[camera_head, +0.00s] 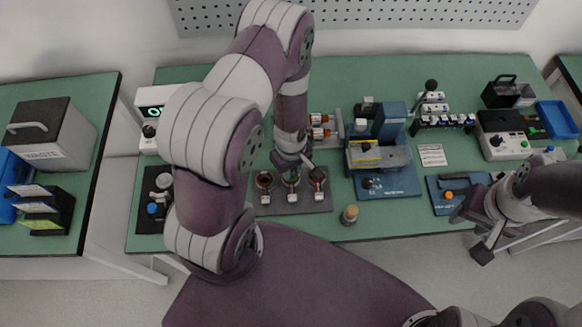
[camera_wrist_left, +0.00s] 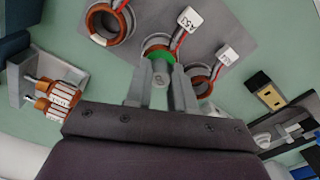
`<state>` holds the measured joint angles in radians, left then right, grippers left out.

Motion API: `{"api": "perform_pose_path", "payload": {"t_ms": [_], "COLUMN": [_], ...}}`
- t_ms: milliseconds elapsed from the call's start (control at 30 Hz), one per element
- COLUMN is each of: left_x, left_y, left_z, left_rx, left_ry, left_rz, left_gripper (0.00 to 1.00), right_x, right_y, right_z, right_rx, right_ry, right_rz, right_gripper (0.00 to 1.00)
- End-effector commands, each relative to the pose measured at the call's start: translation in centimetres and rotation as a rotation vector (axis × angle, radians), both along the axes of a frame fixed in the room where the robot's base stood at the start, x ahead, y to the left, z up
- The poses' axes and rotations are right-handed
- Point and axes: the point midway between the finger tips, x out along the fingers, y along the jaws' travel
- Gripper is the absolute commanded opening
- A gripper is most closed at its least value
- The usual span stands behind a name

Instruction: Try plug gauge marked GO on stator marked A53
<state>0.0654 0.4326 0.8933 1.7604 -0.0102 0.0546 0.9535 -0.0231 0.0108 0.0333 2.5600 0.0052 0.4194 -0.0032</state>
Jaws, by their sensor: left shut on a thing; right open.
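Three ring-shaped stators with copper windings and white tags lie on a grey mat (camera_head: 285,209). The middle stator (camera_wrist_left: 158,42) carries the tag A53 (camera_wrist_left: 188,20). My left gripper (camera_wrist_left: 160,80) is shut on the grey handle of a plug gauge (camera_wrist_left: 159,54) with a green end. The green end is at the opening of the A53 stator; I cannot tell how deep it sits. The GO mark is not readable. In the head view my left gripper (camera_head: 294,166) is above the mat. My right gripper (camera_head: 472,236) is open and empty off the table's front edge at the right.
Two more stators, left (camera_wrist_left: 108,24) and right (camera_wrist_left: 200,80) in the wrist view, lie close beside. Copper-wound parts (camera_wrist_left: 60,98) on a grey holder stand near. A blue test fixture (camera_head: 388,180) is right of the mat. A small round-topped object (camera_head: 349,215) stands near the front edge.

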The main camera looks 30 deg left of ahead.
Motion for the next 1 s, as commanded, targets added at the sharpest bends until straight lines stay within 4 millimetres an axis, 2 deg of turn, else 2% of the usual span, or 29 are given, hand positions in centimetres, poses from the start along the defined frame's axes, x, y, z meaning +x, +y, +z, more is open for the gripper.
{"api": "perform_pose_path", "payload": {"t_ms": [367, 733, 1000], "left_x": [0.0, 0.0, 0.0], "left_y": [0.0, 0.0, 0.0], "left_z": [0.0, 1.4, 1.4], "left_rx": [0.000, -0.001, 0.000], "left_ry": [0.000, -0.001, 0.000], "left_rz": [0.000, 0.000, 0.000], "left_gripper": [0.00, 0.00, 0.00], "right_x": [0.0, 0.0, 0.0], "right_y": [0.0, 0.0, 0.0], "right_z": [0.0, 1.3, 1.3], "right_rx": [0.000, 0.000, 0.000], "right_ry": [0.000, 0.000, 0.000], "right_rz": [0.000, 0.000, 0.000], "right_gripper": [0.43, 0.43, 0.43]}}
